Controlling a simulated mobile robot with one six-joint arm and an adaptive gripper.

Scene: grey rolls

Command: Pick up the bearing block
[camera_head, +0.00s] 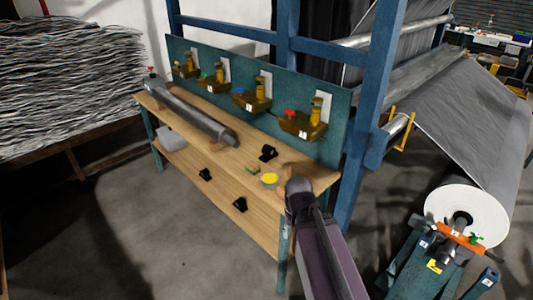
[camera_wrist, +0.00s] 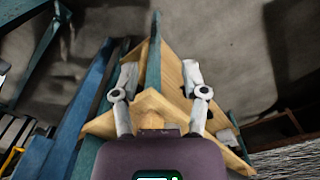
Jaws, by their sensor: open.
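A black bearing block (camera_head: 268,153) sits on the wooden workbench top, behind a yellow disc. Two similar black blocks lie lower and nearer the front, one on the left (camera_head: 205,174) and one on the right (camera_head: 240,204), seemingly on the lower shelf. I cannot tell which one is meant. My gripper (camera_wrist: 160,80) is open with its two fingers apart and nothing between them. In the head view my arm reaches the right end of the bench, right of the blocks, and its fingers are hard to make out.
The workbench (camera_head: 170,103) has a green back panel (camera_head: 225,72) with several yellow-brown fittings. A long grey cylinder (camera_head: 195,115) lies at its left. The yellow disc (camera_head: 270,179) is near my arm. A blue frame post (camera_head: 368,110) stands close to my right.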

